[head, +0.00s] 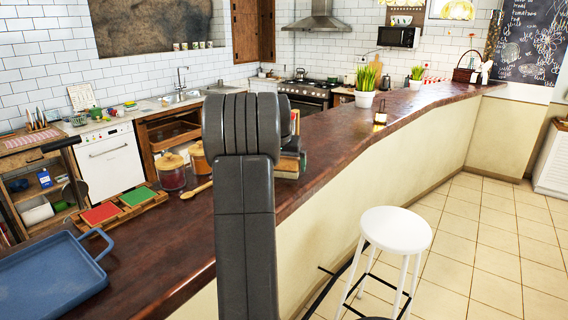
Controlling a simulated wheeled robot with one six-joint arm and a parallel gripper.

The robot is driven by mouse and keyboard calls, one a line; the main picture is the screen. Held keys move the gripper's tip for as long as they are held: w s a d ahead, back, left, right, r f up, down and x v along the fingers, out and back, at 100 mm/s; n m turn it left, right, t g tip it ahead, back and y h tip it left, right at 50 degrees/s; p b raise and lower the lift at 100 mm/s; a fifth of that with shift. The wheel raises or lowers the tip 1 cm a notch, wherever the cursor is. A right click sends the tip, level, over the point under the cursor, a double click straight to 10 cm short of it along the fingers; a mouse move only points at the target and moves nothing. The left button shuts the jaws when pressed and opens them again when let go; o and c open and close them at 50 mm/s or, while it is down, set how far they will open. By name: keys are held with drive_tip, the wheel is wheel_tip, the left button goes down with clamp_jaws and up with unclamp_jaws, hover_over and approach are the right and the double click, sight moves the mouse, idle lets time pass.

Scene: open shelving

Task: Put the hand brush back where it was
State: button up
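I cannot make out a hand brush in the head view. My own dark grey arm stands upright in the middle of the picture and hides part of the counter behind it. My gripper does not show, so I cannot see whether it is open or shut or holds anything.
A long brown counter (335,141) bears a blue tray (48,277), red and green boxes (118,206), a wooden spoon (197,190), jars (171,172) and a potted plant (364,97). A white stool (396,230) stands on the tiled floor. Open shelving (38,190) is at left.

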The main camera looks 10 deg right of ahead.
drive_tip(key=shift+r, duration=0.1)
drive_tip(key=b+v, duration=0.1)
drive_tip(key=v, duration=1.1)
drive_tip(key=shift+s, duration=0.1)
